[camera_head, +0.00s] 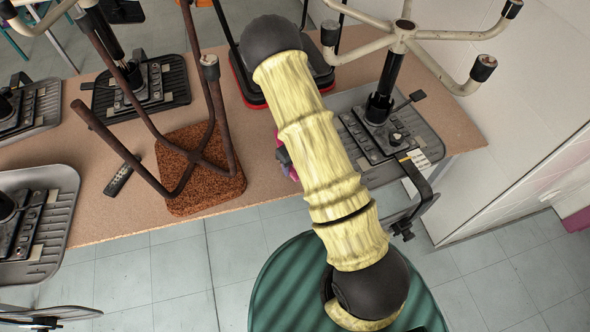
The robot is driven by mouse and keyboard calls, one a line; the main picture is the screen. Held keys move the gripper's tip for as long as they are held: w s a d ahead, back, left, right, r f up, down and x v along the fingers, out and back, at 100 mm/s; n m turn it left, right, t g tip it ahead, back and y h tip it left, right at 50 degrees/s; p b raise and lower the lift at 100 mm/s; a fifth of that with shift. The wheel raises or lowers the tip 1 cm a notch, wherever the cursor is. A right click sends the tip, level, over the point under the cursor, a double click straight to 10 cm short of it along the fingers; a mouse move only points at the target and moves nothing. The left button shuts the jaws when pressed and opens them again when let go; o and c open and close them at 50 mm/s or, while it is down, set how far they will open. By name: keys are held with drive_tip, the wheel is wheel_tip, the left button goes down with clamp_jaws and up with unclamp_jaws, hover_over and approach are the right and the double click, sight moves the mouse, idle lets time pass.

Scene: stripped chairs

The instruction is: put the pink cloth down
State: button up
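A small patch of pink (293,174), likely the pink cloth, shows at the left edge of my pale yellow arm, over the table's front part. Most of it is hidden behind the arm. A small dark grey piece (283,155) sits against the pink and may be part of my gripper. My fingertips are hidden by the arm, so I cannot tell whether they are open or shut, or whether the pink is held or lies on the table.
Upturned chairs cover much of the brown table (105,218). A rusty-legged stool with a brown seat (200,187) stands left of my arm, a grey chair (425,150) right. A dark remote-like object (122,174) lies at left. A white wall (535,85) bounds the right.

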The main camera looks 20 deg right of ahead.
drive_tip(key=shift+f, duration=1.8)
drive_tip(key=shift+f, duration=0.2)
drive_tip(key=o, duration=1)
drive_tip(key=shift+r, duration=0.1)
wheel_tip(320, 180, up, 12)
drive_tip(key=shift+r, duration=0.1)
drive_tip(key=shift+p, duration=0.3)
